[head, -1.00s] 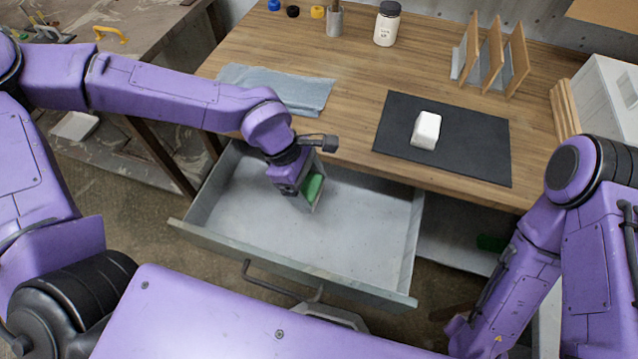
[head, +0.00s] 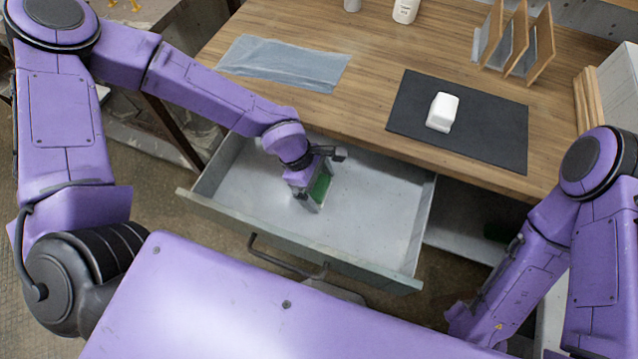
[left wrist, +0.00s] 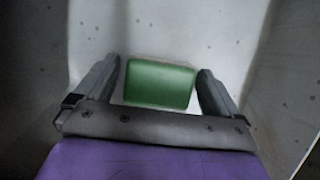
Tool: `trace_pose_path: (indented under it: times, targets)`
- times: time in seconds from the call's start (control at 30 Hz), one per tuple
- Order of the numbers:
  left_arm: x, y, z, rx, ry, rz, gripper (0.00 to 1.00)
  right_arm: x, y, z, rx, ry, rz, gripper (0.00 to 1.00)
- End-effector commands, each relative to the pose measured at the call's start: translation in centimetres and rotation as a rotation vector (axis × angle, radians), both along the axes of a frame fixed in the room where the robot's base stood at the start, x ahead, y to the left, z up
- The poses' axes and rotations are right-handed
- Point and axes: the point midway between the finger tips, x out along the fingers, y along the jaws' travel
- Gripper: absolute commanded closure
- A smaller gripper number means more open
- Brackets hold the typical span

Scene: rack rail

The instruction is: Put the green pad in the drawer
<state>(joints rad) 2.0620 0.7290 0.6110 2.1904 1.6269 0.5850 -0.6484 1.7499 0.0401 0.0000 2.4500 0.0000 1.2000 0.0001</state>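The green pad (head: 321,187) is inside the open drawer (head: 245,205), between the fingers of my left gripper (head: 312,197). In the left wrist view the green pad (left wrist: 160,83) shows as a green block with a thin gap to the finger on each side, so the left gripper (left wrist: 160,75) looks open around it. The pad is low over or on the pale drawer floor; contact with the floor is hard to tell. My right arm is at the right, and its gripper is out of view.
The wooden table (head: 370,95) is above and behind the drawer. It holds a grey-blue cloth (head: 285,65), a black mat (head: 490,125) with a white block (head: 442,112), a wooden rack (head: 515,45) and a white bottle (head: 405,10). The drawer's right part is clear.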

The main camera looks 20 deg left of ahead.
Motion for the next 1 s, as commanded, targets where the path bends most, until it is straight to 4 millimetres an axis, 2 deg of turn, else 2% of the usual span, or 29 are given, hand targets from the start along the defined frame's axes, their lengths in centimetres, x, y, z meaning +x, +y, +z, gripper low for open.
trace_pose_path:
  times: [0.2,0.3,0.37,0.7,0.83,1.0]
  targets:
    - [0.0,0.0,0.1,0.0,0.0,-0.001,0.0,0.0,0.0,0.0,0.0,0.0,0.0,0.5]
    - [0.1,0.1,0.7,0.0,-0.003,0.0,0.0,0.0,0.0,0.2,0.0,0.0,0.0,0.5]
    - [0.2,0.5,1.7,0.0,-0.004,0.004,0.0,0.0,0.0,0.5,0.0,0.0,0.0,0.5]
    - [0.2,3.7,9.4,-0.003,-0.005,0.002,0.0,0.0,0.0,2.0,0.0,0.0,0.0,0.5]
    - [0.2,4.4,10.9,-0.001,-0.002,0.001,0.0,0.0,0.0,2.2,0.0,0.0,0.0,0.5]
    - [0.1,4.6,11.4,0.0,0.001,0.0,0.0,0.0,0.0,2.2,0.0,0.0,0.0,0.5]
